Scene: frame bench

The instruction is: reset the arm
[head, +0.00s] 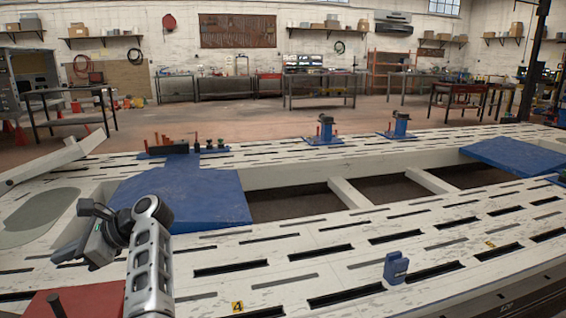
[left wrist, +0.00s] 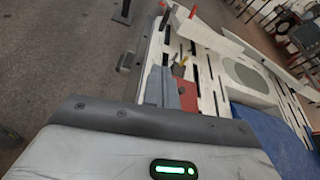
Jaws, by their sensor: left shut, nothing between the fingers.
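My left arm rises from the lower left of the head view and bends over at its wrist. My left gripper (head: 98,244) hangs above the white slotted frame bench (head: 300,245), to the left of the arm link. It is shut and holds nothing; its fingertips are hard to make out. In the left wrist view, the grey hand housing with a green light fills the bottom, and the fingers do not show. The bench (left wrist: 205,75) shows beyond it. My right gripper is in neither view.
Near the gripper lie a blue plate (head: 205,200), a round grey plate (head: 40,218) and a red block (head: 85,300). A small blue block (head: 396,268) stands on the right front rail. Blue clamps (head: 325,132) stand on the far rail. The bench middle has open gaps.

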